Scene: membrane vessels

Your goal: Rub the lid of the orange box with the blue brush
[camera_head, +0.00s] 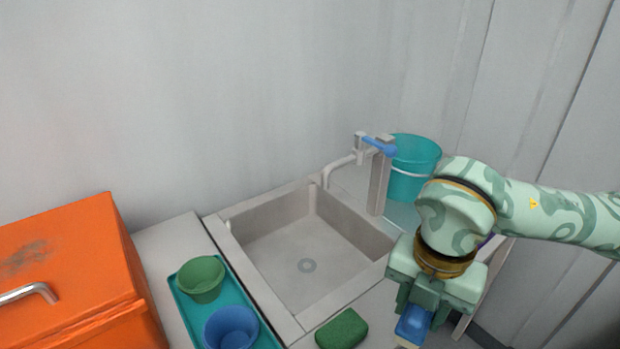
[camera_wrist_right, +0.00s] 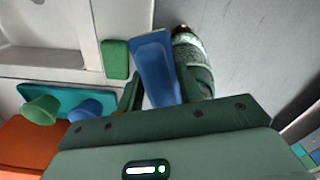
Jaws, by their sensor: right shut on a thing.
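The orange box (camera_head: 90,270) stands at the left edge of the head view, its lid shut. The lid has a dark smudge (camera_head: 24,258) on top and a metal handle at the front. Part of the box also shows at the lower left of the wrist view (camera_wrist_right: 22,150). My right gripper (camera_head: 418,312) points down at the lower right, well to the right of the box. It is shut on the blue brush (camera_head: 413,327), whose blue body also shows between the fingers in the wrist view (camera_wrist_right: 153,62). My left gripper is not in view.
A sink (camera_head: 300,255) with a tap lies between box and gripper. A teal tray (camera_head: 255,335) holds a green bowl (camera_head: 202,280) and a blue bowl (camera_head: 231,328). A green sponge (camera_head: 343,329) lies near the gripper. A teal bucket (camera_head: 412,165) stands behind the tap.

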